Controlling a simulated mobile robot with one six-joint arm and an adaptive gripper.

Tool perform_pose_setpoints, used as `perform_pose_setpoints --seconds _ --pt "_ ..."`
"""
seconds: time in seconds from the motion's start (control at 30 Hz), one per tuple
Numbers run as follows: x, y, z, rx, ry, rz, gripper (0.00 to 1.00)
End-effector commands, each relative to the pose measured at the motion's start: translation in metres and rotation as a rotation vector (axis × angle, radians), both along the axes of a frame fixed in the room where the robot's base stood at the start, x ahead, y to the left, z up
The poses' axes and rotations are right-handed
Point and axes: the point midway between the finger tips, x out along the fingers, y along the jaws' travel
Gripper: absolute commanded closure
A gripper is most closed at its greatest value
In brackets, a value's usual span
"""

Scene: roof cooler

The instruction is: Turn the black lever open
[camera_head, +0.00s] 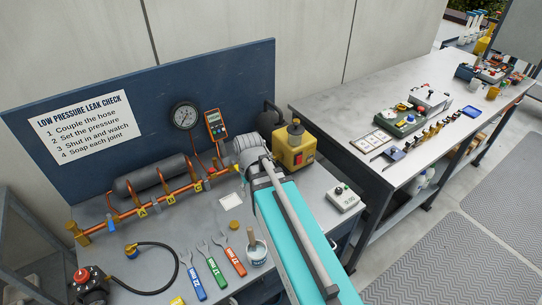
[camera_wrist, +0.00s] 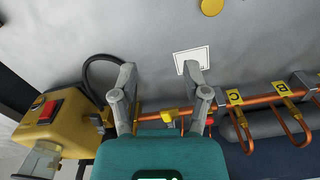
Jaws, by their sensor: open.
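I cannot make out a black lever clearly in either view. The copper pipe manifold (camera_head: 160,200) runs along the bench's back, with yellow tags and short branches. In the wrist view the copper pipe (camera_wrist: 256,95) passes under my gripper (camera_wrist: 160,76), whose two fingers are spread apart with nothing held between them. A yellow piece (camera_wrist: 168,115) on the pipe shows between the fingers, with a small red part beside the right finger. In the head view my gripper (camera_head: 247,150) is over the manifold's right end, and my arm hides what lies beneath it.
A yellow box with a red switch (camera_head: 294,148) stands right of my gripper. A round gauge (camera_head: 184,115) and an orange meter (camera_head: 215,124) are behind. Wrenches (camera_head: 213,265), a cup (camera_head: 256,252) and a black hose (camera_head: 160,245) lie in front. A white card (camera_wrist: 194,61) lies flat.

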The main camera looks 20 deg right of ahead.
Motion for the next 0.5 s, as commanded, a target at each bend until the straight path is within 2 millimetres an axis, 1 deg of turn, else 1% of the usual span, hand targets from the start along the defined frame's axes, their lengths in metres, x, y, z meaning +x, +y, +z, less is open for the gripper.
perform_pose_setpoints --seconds 0.03,0.1,0.3,0.5 --pt "0.015 -0.008 0.017 0.000 0.000 -0.012 0.40" --pt "0.029 -0.025 0.030 0.000 0.000 -0.034 0.40" --pt "0.072 -0.063 0.069 0.000 0.000 -0.088 0.40" --pt "0.107 -0.099 0.100 0.000 0.000 -0.134 0.40"
